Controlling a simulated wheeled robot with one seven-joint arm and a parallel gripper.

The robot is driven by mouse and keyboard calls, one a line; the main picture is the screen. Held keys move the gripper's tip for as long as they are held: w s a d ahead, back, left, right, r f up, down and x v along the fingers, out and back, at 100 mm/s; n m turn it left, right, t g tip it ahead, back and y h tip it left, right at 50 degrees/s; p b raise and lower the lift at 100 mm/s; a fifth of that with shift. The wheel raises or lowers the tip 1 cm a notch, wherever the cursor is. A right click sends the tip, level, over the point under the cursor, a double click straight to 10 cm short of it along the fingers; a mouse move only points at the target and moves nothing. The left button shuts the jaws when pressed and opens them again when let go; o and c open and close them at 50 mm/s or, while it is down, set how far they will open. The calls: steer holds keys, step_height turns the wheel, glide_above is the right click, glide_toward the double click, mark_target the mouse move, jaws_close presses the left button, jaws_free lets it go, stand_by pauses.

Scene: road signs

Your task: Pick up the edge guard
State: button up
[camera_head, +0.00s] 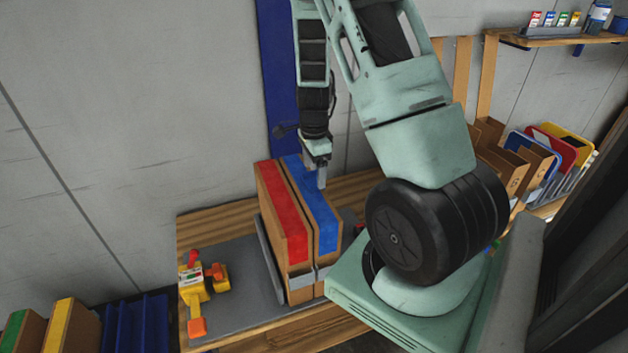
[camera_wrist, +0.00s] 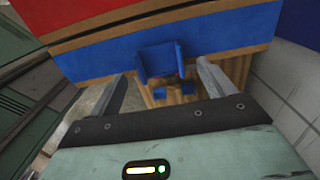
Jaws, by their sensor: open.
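A small blue bracket-shaped piece (camera_wrist: 162,58), which looks like the edge guard, shows in the wrist view against the blue-topped box (camera_wrist: 105,62). It lies ahead of and between the two fingers of my gripper (camera_wrist: 162,72). The fingers are apart, with nothing held between them. In the head view my gripper (camera_head: 319,178) hangs pointing down by the blue-topped box (camera_head: 314,205). The blue piece cannot be made out there. Whether it touches the box is unclear.
A red-topped box (camera_head: 283,215) stands beside the blue one on a grey mat (camera_head: 240,262) on the wooden table (camera_head: 205,228). A yellow and orange tool (camera_head: 203,285) lies to the left. Cardboard bins (camera_head: 503,160) and coloured signs stand at right. A wall is behind.

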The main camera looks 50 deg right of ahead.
steer(key=shift+f, duration=0.9)
steer(key=c, duration=1)
steer(key=shift+c, duration=0.4)
steer(key=shift+r, duration=0.15)
